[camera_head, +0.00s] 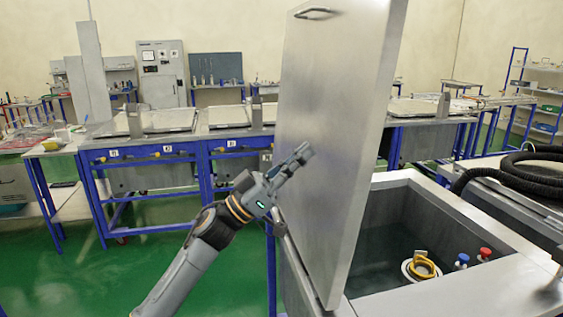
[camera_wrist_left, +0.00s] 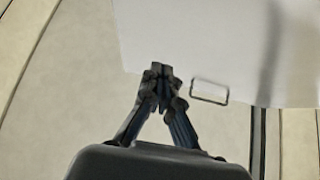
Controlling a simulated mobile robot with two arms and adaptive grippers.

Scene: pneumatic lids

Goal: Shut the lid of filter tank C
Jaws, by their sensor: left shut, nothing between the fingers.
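The grey metal lid (camera_head: 335,110) of an open tank stands raised, nearly upright, with a handle (camera_head: 314,12) at its top edge. The tank (camera_head: 480,222) is open beside it, and I cannot read a letter on it. My left gripper (camera_head: 305,152) is shut and empty, in front of the lid's outer left face; I cannot tell whether it touches. In the left wrist view the shut fingers (camera_wrist_left: 158,72) point at the pale lid (camera_wrist_left: 200,40), with the handle (camera_wrist_left: 210,90) just right of them. My right gripper is not in view.
Inside the tank are a yellow ring-shaped fitting (camera_head: 421,266) and red and blue caps. A black hose (camera_head: 520,170) lies at the right. A blue-framed bench (camera_head: 150,150) with several flat lids stands behind. Green floor (camera_head: 110,275) is free at the left.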

